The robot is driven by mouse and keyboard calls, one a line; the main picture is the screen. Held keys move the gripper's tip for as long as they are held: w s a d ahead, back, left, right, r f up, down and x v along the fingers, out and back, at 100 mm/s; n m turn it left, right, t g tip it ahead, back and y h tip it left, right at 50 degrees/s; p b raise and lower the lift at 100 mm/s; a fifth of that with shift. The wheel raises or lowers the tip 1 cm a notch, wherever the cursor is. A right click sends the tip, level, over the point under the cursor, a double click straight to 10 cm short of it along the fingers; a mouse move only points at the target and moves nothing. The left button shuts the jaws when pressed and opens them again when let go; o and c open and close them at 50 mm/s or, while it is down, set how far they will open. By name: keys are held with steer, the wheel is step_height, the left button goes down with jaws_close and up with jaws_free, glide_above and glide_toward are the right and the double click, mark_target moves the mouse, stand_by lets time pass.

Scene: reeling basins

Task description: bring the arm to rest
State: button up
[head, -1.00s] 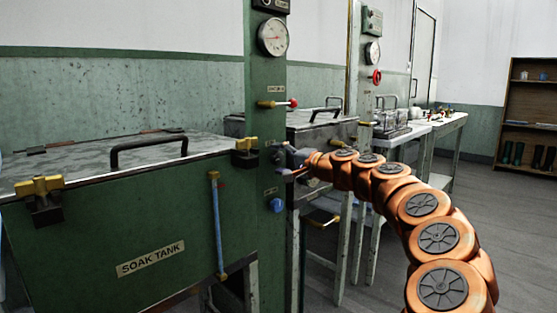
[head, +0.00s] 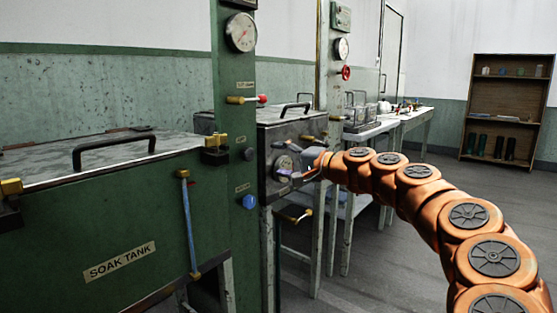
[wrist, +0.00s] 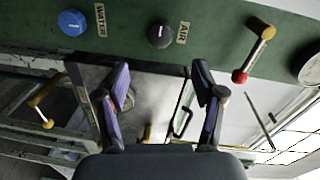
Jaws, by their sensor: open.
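My orange arm (head: 420,175) reaches out from the lower right in the head view, bent in an arch. My gripper (head: 290,172) is at its far end, in front of a grey metal box beside the green column. In the wrist view my gripper (wrist: 160,82) has its two purple-padded fingers spread apart with nothing between them. The green column panel fills the top of that view, beyond the fingertips. Whether the gripper touches the box cannot be told.
The green soak tank (head: 130,225) stands at left with a handled lid. The column (head: 235,120) carries a gauge (head: 241,32), a red-tipped lever (head: 247,99), a dark AIR knob (wrist: 160,34) and a blue WATER knob (wrist: 72,23). A shelf (head: 506,105) stands far right; open floor lies before it.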

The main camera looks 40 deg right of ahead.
stand_by(0.4)
steer(key=a+r+n+g+y+p, duration=0.1)
steer(key=a+r+p, duration=0.1)
steer(key=a, duration=0.3)
steer(key=a+r+n+g+y+p, duration=0.1)
steer(key=a+r+n+p, duration=0.1)
steer(key=a, duration=0.4)
steer(key=a+r+n+g+y+p, duration=0.1)
steer(key=a+r+n+g+p, duration=0.1)
steer(key=a, duration=0.4)
steer(key=shift+s+r+y+p, duration=0.3)
steer(key=shift+r+p, duration=0.45)
steer(key=shift+p, duration=0.6)
steer(key=s+a+r+n+g+h+p, duration=0.1)
steer(key=s+a+n+g+p, duration=0.25)
steer(key=s+a+p, duration=0.55)
steer(key=s+a+n+g+p, duration=0.35)
steer(key=a+g+p, duration=0.2)
steer(key=a, duration=0.45)
steer(key=s+d+g+h+p, duration=0.2)
steer(key=s+h+p, duration=0.1)
steer(key=s+p, duration=0.5)
steer(key=s+d+r+n+g+h+p, duration=0.1)
steer(key=s+d+g+h+p, duration=0.2)
steer(key=s+p, duration=0.6)
steer(key=s, duration=0.6)
steer(key=shift+r+g, duration=0.3)
